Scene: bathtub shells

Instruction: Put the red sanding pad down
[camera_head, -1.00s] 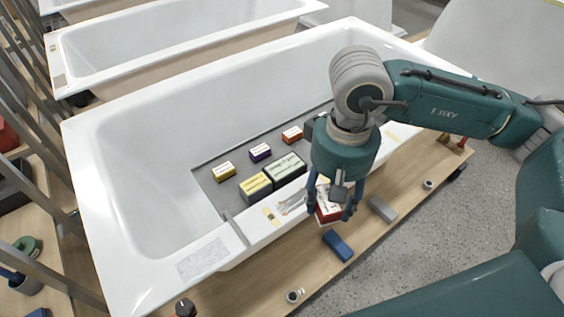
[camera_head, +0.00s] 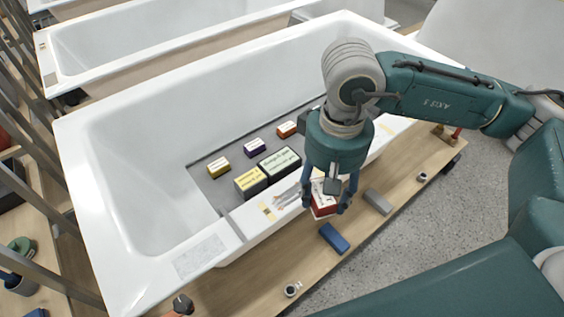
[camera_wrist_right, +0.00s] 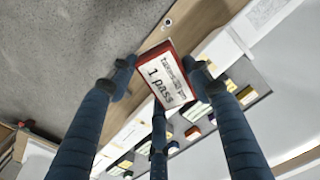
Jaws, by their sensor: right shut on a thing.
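The red sanding pad (camera_head: 322,210) has a white label on top. My right gripper (camera_head: 325,207) is shut on it, with fingers on either side, at the front rim of the white bathtub (camera_head: 105,200). In the head view the pad appears over the strip where the rim meets the wooden bench (camera_head: 250,283); I cannot tell whether it touches anything below. The right wrist view shows the pad (camera_wrist_right: 170,80) between the fingertips, its label reading "1 pass". My left gripper is not in view.
A blue block (camera_head: 334,239) and a grey block (camera_head: 377,201) lie on the bench near the gripper. A grey mat (camera_head: 207,188) inside the tub carries several boxed pads, including a green one (camera_head: 280,161) and yellow ones. Bare bench shows between the blocks.

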